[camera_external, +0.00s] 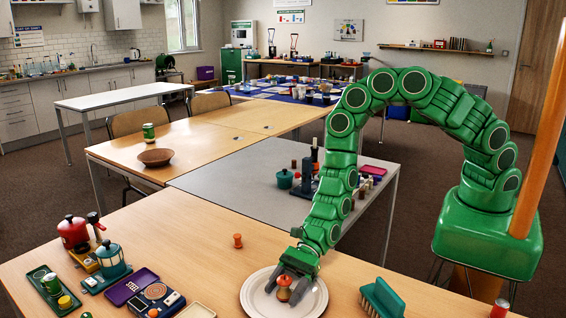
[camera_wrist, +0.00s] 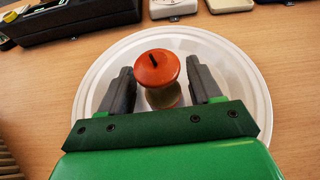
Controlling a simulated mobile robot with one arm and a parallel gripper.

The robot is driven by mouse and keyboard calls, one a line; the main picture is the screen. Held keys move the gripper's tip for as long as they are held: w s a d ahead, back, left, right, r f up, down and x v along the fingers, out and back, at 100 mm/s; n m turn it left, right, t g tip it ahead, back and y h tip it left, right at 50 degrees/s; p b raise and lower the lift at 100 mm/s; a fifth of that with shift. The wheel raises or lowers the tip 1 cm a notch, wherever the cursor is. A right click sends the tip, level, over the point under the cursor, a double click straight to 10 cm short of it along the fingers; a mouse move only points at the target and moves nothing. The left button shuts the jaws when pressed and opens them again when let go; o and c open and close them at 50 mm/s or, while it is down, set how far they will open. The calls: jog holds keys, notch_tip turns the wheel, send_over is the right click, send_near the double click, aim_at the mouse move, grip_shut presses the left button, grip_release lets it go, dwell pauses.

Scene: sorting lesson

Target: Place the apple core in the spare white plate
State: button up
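The apple core (camera_wrist: 158,70), with a red-orange top, dark stem and paler body, stands upright on the round white plate (camera_wrist: 100,68). In the external view the core (camera_external: 284,282) and plate (camera_external: 256,301) are at the front of the wooden table. My gripper (camera_wrist: 160,88) is low over the plate with one dark finger on each side of the core. Narrow gaps show between fingers and core, so it looks open around it. It also shows in the external view (camera_external: 288,284). The core's lower part is partly hidden by my gripper.
A green brush (camera_external: 382,298) lies right of the plate. A small orange spool-shaped object (camera_external: 238,240) stands behind it. A purple tray (camera_external: 132,287), a dark box (camera_external: 158,298) and a teal-and-glass pot (camera_external: 111,260) are to the left.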

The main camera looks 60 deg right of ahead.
dwell(0.3)
jog(key=shift+d+r, duration=0.3)
jog(key=shift+d, duration=0.15)
jog(key=shift+v, duration=5.5)
